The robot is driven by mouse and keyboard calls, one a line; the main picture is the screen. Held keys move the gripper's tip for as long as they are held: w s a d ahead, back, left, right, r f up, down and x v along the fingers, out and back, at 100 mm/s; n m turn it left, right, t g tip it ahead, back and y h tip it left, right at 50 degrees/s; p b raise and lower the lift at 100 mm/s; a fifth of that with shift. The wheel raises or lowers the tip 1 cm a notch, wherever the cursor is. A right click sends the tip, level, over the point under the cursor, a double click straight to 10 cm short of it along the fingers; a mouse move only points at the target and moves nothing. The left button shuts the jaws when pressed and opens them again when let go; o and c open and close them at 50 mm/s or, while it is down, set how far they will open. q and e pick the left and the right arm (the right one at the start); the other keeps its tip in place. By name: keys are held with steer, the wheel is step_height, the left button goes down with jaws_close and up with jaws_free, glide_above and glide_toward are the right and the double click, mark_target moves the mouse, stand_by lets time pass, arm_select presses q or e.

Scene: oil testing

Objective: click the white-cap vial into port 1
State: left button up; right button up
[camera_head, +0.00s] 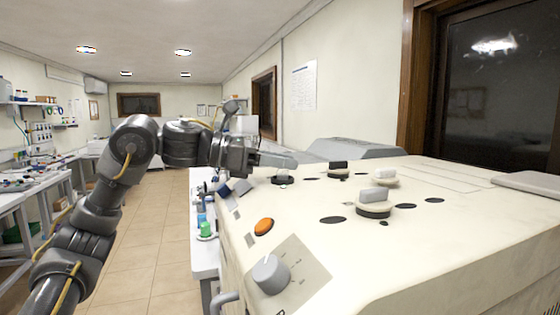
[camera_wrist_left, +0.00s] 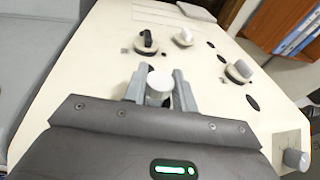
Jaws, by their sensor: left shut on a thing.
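My left gripper (camera_head: 287,160) reaches in from the left, low over the far left part of the cream machine top (camera_head: 450,245). In the wrist view its fingers (camera_wrist_left: 159,92) are shut on the vial with a round white cap (camera_wrist_left: 159,81). The cap shows between the fingertips; the vial body below it is hidden. In the head view a small pale piece with a dark ring (camera_head: 283,180) sits right under the fingers. I cannot tell how deep the vial is in a port. My right gripper is in neither view.
A black-handled cap (camera_head: 338,167), a white-handled cap (camera_head: 385,177) and a larger grey-handled cap (camera_head: 375,202) stand on the top, among dark holes (camera_head: 332,220). An orange button (camera_head: 263,227) and a knob (camera_head: 270,273) are on the front. A side bench holds bottles (camera_head: 205,230).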

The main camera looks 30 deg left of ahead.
arm_select(q)
steer(key=o, duration=1)
steer(key=b+v, duration=0.1)
steer(key=v, duration=0.9)
steer(key=shift+w+b, duration=0.1)
steer(key=shift+b, duration=0.2)
steer(key=shift+s+a+r, duration=0.1)
steer(key=shift+s+a, duration=0.15)
steer(key=shift+a, duration=0.05)
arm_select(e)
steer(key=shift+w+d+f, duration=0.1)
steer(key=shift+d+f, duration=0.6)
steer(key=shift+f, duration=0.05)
